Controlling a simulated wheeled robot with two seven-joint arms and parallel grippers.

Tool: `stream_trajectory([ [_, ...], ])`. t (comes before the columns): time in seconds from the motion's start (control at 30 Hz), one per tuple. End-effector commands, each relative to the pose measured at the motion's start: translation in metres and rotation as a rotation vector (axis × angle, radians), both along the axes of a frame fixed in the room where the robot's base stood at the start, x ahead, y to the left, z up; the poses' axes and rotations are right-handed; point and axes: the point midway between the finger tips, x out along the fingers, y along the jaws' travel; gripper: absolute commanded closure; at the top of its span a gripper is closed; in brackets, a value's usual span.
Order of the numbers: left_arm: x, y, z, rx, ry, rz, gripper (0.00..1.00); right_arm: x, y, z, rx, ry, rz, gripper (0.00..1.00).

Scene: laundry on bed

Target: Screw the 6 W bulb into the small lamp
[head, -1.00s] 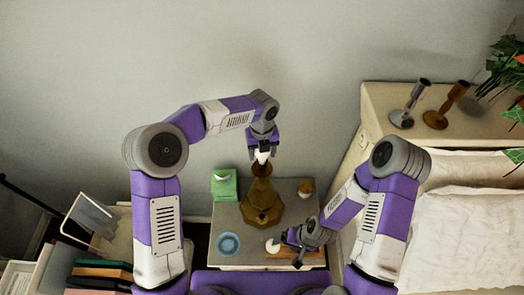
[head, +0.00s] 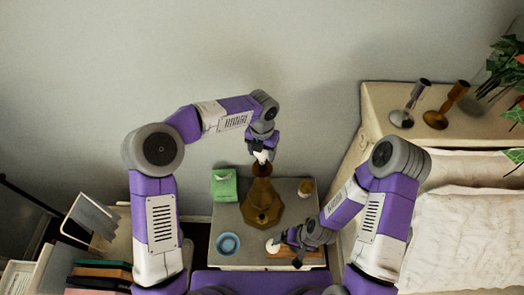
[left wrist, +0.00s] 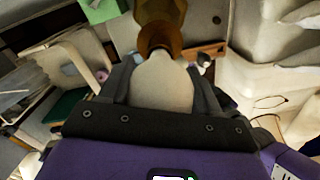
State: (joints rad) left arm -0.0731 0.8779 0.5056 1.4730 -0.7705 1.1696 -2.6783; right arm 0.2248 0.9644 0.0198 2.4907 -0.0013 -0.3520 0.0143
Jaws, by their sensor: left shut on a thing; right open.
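The small lamp (head: 262,203) is brown and stands upright on the bedside table (head: 283,192). My left gripper (head: 262,152) is above the lamp, shut on a white bulb (head: 261,157). In the left wrist view the bulb (left wrist: 163,82) sits between the two fingers, its far end at the lamp's brown socket (left wrist: 160,38). I cannot tell whether its thread is in the socket. No wattage marking is readable. My right gripper (head: 288,244) is open, low over the table's front right. A white round thing (head: 272,246), perhaps another bulb, lies by it on a wooden board (head: 283,251).
A green box (head: 224,185) stands left of the lamp and a blue dish (head: 228,243) lies at the front left. A small brown jar (head: 306,187) is at the back right. The bed (head: 465,230) is to the right.

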Motion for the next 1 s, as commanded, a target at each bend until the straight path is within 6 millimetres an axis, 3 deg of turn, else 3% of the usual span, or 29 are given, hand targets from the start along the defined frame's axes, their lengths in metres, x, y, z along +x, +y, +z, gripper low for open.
stream_trajectory([
  [0.27, -0.0001, 0.0003, -0.0004, 0.000, 0.001, -0.013, 0.68, 0.0000, 0.0000, 0.0000, 0.000, 0.000, 0.000, 0.08],
  [0.6, 0.0000, 0.0005, -0.0007, 0.000, 0.001, -0.294, 0.68, 0.0000, 0.0000, 0.0000, 0.000, 0.000, 0.000, 0.08],
  [0.83, 0.0001, 0.0005, -0.0005, 0.000, 0.001, -0.310, 0.68, 0.0000, 0.0000, 0.0000, 0.000, 0.000, 0.000, 0.08],
  [0.87, 0.0001, 0.0005, -0.0005, 0.000, 0.001, -0.310, 0.36, 0.0000, 0.0000, 0.0000, 0.000, 0.000, 0.000, 0.08],
  [0.97, 0.0001, 0.0004, -0.0004, 0.000, 0.001, -0.309, 0.21, 0.0000, 0.0000, 0.0000, 0.000, 0.000, 0.000, 0.08],
  [1.0, 0.0001, 0.0004, -0.0004, 0.000, 0.001, -0.309, 0.20, 0.0000, 0.0000, 0.0000, 0.000, 0.000, 0.000, 0.08],
])
